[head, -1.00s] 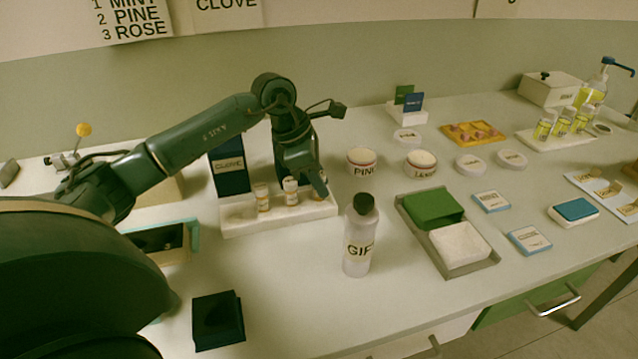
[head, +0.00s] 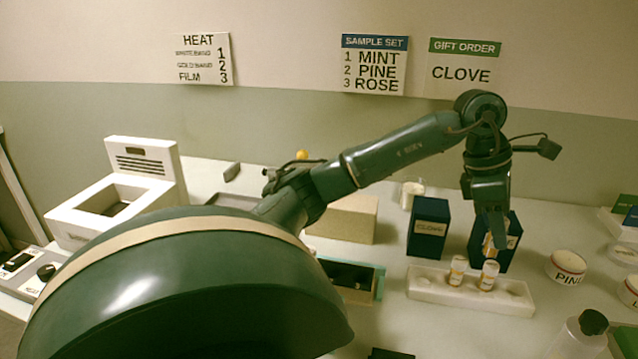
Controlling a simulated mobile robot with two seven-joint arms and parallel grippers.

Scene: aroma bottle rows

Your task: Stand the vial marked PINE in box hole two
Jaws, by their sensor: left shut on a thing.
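My left gripper (head: 493,236) points down over the white rack (head: 425,292) and is shut on a small vial (head: 488,246) with an amber look, held above the rack. Its label cannot be read. Two more white-capped vials, one at the left (head: 457,270) and one in the middle (head: 489,275), stand in the rack; their labels are too small to read. The rack's right place looks empty. An open box with a teal edge (head: 379,284) and a dark inside stands left of the rack, partly hidden by my arm; its holes cannot be made out. My right gripper is out of view.
Two dark blue boxes, one marked CLOVE (head: 429,228) and one behind the gripper (head: 513,250), stand behind the rack. A round jar marked PIN... (head: 567,267) and a dark-capped bottle (head: 593,322) are at the right. A wall card (head: 375,65) lists 1 MINT, 2 PINE, 3 ROSE.

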